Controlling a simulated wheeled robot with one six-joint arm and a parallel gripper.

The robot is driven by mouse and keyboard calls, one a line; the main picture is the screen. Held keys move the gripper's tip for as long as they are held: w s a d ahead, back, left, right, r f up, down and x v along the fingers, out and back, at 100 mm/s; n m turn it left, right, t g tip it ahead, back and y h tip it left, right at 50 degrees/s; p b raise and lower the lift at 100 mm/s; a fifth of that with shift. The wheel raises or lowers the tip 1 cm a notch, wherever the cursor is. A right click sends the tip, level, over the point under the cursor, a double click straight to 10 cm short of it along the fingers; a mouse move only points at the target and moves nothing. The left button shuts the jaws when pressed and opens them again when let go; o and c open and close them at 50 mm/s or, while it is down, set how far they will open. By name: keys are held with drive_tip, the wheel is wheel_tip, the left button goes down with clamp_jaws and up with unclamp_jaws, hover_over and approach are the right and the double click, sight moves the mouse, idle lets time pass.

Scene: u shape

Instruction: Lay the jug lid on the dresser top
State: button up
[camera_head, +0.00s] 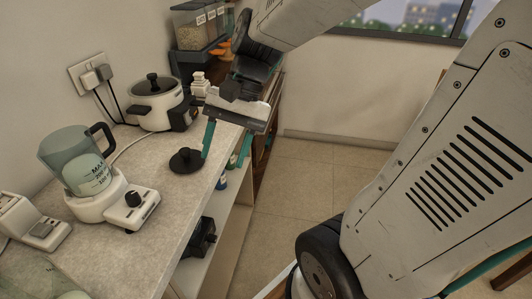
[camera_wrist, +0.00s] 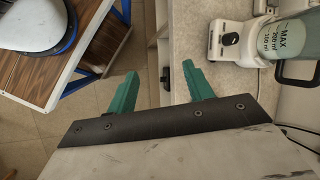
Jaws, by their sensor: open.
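A round black lid with a knob (camera_head: 186,161) lies flat, knob up, on the pale speckled counter top (camera_head: 160,214), near its right edge. I take it for the jug lid; it does not show in the wrist view. The jug (camera_head: 76,160), clear with a dark handle and MAX marking, stands on its white base; it also shows in the wrist view (camera_wrist: 288,40). My gripper (camera_head: 222,162) has its teal fingers apart and nothing between them. It is just right of the lid, over the counter's edge. The fingers also show in the wrist view (camera_wrist: 159,70).
A white pot with a black lid (camera_head: 158,104) stands farther back on the counter, near grain dispensers (camera_head: 203,27). A white appliance (camera_head: 33,224) is at the near left. Shelves with bottles and a black item (camera_head: 198,238) are below. Tiled floor (camera_head: 290,195) lies open to the right.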

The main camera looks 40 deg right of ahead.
drive_tip(key=s+d+r+n+t+h, duration=0.2)
drive_tip(key=s+n+h, duration=0.3)
drive_tip(key=s+n, duration=0.3)
drive_tip(key=shift+s+d+r+h, duration=0.2)
drive_tip(key=shift+s+d+h, duration=0.15)
drive_tip(key=shift+s, duration=0.25)
